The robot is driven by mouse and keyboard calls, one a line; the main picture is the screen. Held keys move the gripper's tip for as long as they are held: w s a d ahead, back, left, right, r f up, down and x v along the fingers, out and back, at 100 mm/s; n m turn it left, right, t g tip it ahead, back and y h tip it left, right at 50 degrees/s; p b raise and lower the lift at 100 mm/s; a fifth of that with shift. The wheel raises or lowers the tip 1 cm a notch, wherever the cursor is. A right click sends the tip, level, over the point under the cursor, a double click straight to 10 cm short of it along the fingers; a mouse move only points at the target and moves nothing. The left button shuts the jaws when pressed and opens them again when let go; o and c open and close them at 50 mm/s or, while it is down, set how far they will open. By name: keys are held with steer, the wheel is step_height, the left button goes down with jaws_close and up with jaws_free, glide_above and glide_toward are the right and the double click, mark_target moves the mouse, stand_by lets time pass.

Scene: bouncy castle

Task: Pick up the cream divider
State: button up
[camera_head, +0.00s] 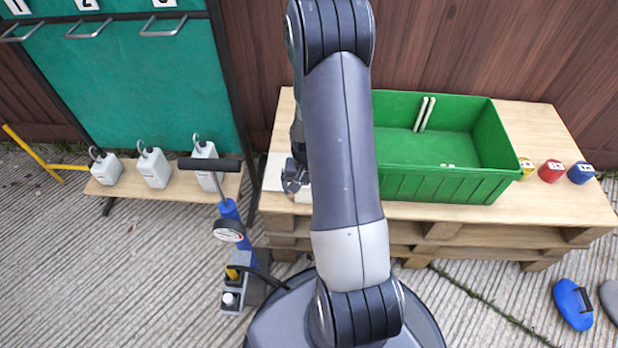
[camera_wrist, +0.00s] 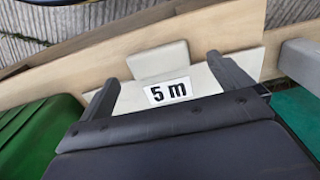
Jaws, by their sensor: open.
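A small cream block (camera_wrist: 158,60), which looks like the cream divider, lies on the wooden tabletop in the wrist view. My gripper (camera_wrist: 162,72) is open, with one finger on each side in the picture and the block between and just beyond the tips. I cannot tell the height gap between them. In the head view my gripper (camera_head: 295,178) is over the left end of the pallet table, and my arm hides most of that spot.
A green crate (camera_head: 440,185) with two pale sticks (camera_head: 424,114) stands right of my arm. Yellow, red (camera_head: 551,171) and blue (camera_head: 581,173) labelled pieces sit at its right. White hooked weights (camera_head: 153,168) stand on a bench at left. A blue pump (camera_head: 230,215) stands near my base.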

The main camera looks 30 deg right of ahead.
step_height(320, 180, down, 3)
steer(key=shift+d+r, duration=0.1)
steer(key=c, duration=1.1)
steer(key=shift+r, duration=0.1)
steer(key=shift+c, duration=0.2)
